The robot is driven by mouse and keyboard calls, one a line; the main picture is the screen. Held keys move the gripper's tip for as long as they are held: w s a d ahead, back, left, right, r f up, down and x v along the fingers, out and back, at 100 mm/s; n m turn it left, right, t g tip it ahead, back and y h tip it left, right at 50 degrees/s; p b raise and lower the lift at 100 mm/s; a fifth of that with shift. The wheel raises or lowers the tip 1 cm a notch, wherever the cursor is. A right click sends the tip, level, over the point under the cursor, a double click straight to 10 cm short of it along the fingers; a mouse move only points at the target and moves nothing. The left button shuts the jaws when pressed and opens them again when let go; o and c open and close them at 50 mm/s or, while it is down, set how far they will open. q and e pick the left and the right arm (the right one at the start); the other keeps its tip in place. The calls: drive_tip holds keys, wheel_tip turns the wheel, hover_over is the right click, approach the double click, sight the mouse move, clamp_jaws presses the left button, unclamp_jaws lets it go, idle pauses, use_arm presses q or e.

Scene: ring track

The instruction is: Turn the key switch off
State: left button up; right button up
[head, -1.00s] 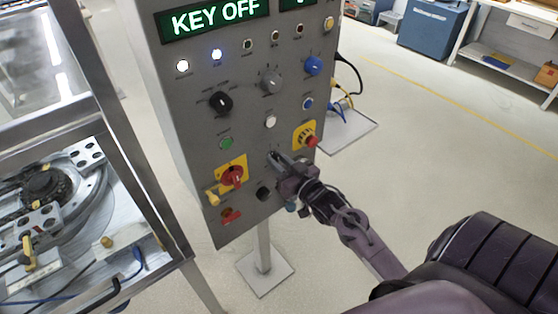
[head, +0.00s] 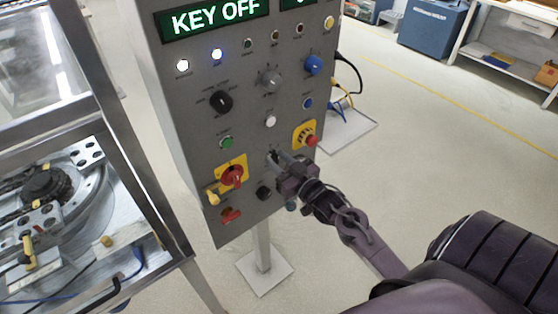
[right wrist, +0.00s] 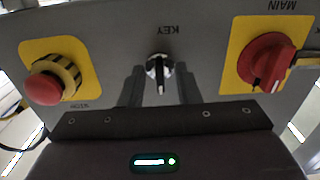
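The key switch (right wrist: 158,68) is a small round switch with a black and silver handle, under an upside-down KEY label in the right wrist view. Its handle lies about vertical in that view. My right gripper (right wrist: 159,88) has its two dark fingers apart, one on each side of the switch, with gaps to the handle. In the head view my right gripper (head: 274,160) is at the lower middle of the grey panel (head: 190,130) and mostly hides the switch. The green display (head: 215,17) reads KEY OFF. My left gripper is not in view.
A red stop button (head: 311,141) on a yellow plate is right of the gripper. A red main switch (head: 232,176) with a yellow tag is to the left. A framed machine (head: 130,170) stands at the left.

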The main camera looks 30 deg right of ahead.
drive_tip(key=shift+s, duration=0.1)
drive_tip(key=s+b, duration=0.1)
drive_tip(key=s, duration=0.6)
drive_tip(key=shift+s+d+b, duration=0.3)
drive_tip(key=shift+d+b, duration=0.05)
drive_tip(key=shift+b, duration=0.05)
drive_tip(key=s+a+f+m+g+h, duration=0.1)
drive_tip(key=s+f+g, duration=0.3)
drive_tip(key=f, duration=1.1)
drive_tip(key=s+a+f+g, duration=0.1)
drive_tip(key=s+f+g, duration=0.3)
drive_tip(key=f, duration=1.2)
drive_tip(key=s+a+f+g, duration=0.2)
drive_tip(key=s+f+g, duration=0.1)
drive_tip(key=s+f, duration=0.4)
drive_tip(key=s+a+f+n+g, duration=0.1)
drive_tip(key=s+a+f+g, duration=0.2)
drive_tip(key=s+f, duration=0.4)
drive_tip(key=s+a+f+n+g, duration=0.1)
drive_tip(key=s+a+f+g, duration=0.2)
drive_tip(key=s+f, duration=0.4)
drive_tip(key=s, duration=0.6)
drive_tip(key=shift+s+a, duration=0.25)
drive_tip(key=shift+n, duration=0.3)
